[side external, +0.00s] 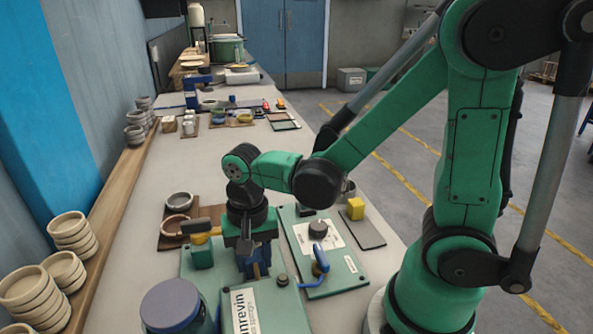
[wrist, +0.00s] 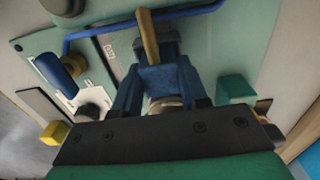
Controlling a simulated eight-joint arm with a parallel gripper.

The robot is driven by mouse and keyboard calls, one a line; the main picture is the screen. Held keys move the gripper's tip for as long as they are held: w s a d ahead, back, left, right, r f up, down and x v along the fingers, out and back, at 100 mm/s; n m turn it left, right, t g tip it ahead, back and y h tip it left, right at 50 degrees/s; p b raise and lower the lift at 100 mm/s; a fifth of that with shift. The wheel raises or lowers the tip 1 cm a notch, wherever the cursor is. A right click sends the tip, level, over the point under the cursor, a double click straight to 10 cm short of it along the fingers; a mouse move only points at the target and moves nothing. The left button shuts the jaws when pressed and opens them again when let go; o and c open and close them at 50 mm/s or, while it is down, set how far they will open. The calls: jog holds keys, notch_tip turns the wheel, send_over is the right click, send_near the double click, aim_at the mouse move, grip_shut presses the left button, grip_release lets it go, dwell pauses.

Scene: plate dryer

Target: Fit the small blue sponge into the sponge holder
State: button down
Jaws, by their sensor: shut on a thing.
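My gripper (side external: 256,273) points down over the green panelled surface. In the wrist view its dark blue jaws (wrist: 155,65) are closed around a narrow tan piece (wrist: 148,35), which sticks out past the fingertips. I cannot tell what this piece is, or whether it touches the panel. I cannot make out a small blue sponge apart from the blue jaws. No sponge holder can be clearly identified either.
Right of my gripper, a blue lever handle (side external: 320,262) and a dark knob (side external: 317,229) stand on a green panel. A yellow block (side external: 356,208) sits on a dark mat. A green block (side external: 202,256) is left. Bowls (side external: 62,268) stack along the wall.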

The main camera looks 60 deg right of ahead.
jog(key=shift+c, duration=2.4)
grip_release()
jog(key=shift+f, duration=0.1)
notch_tip(320, 180, up, 12)
jog(key=d+f+n+t, duration=0.1)
jog(key=n+t, duration=0.1)
jog(key=n, duration=0.1)
jog(key=d+f+n+t, duration=0.1)
jog(key=n+t, duration=0.1)
jog(key=n, duration=0.1)
jog(key=d+f+n+t, duration=0.1)
jog(key=n+t, duration=0.2)
jog(key=shift+w+d, duration=0.1)
jog(key=shift+w, duration=0.2)
